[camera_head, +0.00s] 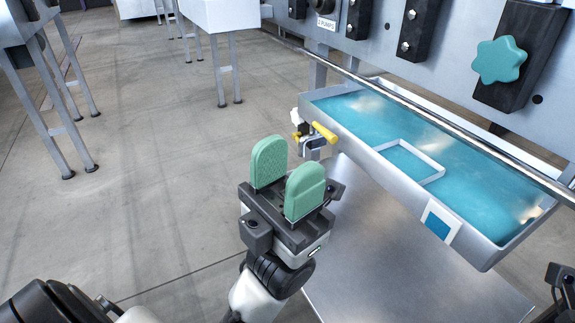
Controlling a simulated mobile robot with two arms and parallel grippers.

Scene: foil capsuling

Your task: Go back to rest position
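My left gripper (288,167) is in the middle of the head view, with two green pads standing apart. It is open, and I see nothing between the pads. It is over the floor, in front of and to the left of the blue-filled tray of the machine. A dark piece of my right arm shows at the lower right edge; no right gripper fingers are in view.
The metal tray (357,147) with blue inside runs along the machine's front. A yellow-handled valve (324,132) sticks out near my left gripper. Above is a panel with a green star knob (499,60). A white-topped stand (222,14) is behind.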

